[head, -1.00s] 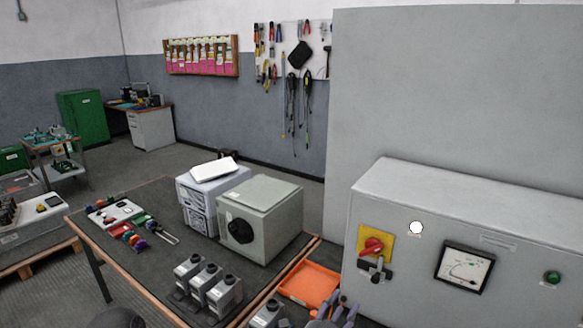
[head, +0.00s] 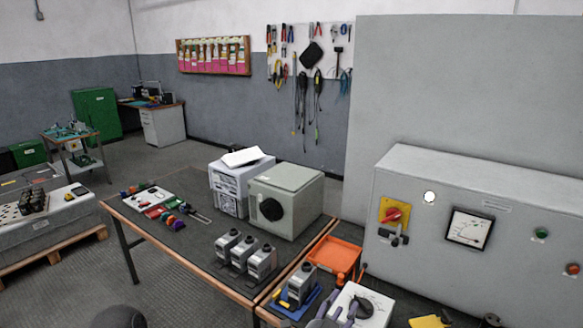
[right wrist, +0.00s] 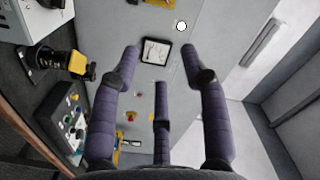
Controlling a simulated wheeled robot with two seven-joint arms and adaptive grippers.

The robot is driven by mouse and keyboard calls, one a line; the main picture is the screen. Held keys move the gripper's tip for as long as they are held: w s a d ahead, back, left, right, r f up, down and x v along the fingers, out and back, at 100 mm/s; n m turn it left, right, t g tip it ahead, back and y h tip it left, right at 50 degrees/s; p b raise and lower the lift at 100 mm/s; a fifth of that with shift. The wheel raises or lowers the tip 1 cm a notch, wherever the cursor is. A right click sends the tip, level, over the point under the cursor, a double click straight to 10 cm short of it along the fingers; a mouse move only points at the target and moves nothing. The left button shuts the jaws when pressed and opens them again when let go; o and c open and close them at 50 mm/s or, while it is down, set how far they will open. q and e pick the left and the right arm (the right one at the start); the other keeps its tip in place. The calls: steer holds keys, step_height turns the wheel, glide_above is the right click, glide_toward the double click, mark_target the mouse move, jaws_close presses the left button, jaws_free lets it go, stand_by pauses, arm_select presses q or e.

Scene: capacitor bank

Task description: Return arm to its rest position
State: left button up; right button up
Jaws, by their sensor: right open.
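My right gripper (head: 338,316) shows at the bottom edge of the head view, with only its purple fingers in sight. They are beside a white panel with a dark knob (head: 362,308). In the right wrist view the same gripper (right wrist: 162,80) has its purple fingers spread wide, with nothing between them. Beyond them is the grey cabinet front (right wrist: 180,85) with its meter (right wrist: 156,52), apart from the fingers. My left gripper is not in view.
A workbench (head: 190,262) carries a grey-green box (head: 290,200), several metal capacitor-like units (head: 245,252) and small coloured parts. An orange tray (head: 335,256) lies by the grey cabinet (head: 500,185) at right.

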steer(key=w+f+n+g+y, duration=0.1)
steer(key=w+f+n+y, duration=0.1)
steer(key=f, duration=0.4)
steer(key=w+f+n+y, duration=0.2)
steer(key=f+n+y, duration=0.1)
steer(key=f, duration=0.4)
steer(key=s+f+n+g+y, duration=0.2)
steer(key=s+f+g, duration=0.1)
steer(key=f, duration=0.6)
steer(key=s+f+n+g+y, duration=0.2)
steer(key=s+f+g, duration=0.1)
steer(key=f, duration=0.6)
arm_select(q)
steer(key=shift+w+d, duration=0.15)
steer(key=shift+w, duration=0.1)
arm_select(e)
steer(key=s+f+n+g+y, duration=0.2)
steer(key=s+f, duration=0.3)
steer(key=s, duration=0.4)
steer(key=s+a+f+n+g+y, duration=0.1)
steer(key=s+f+g, duration=0.4)
steer(key=s, duration=0.5)
steer(key=shift+f+n+g+y, duration=0.3)
steer(key=shift+f+n+y, duration=0.1)
steer(key=shift+f+y, duration=0.35)
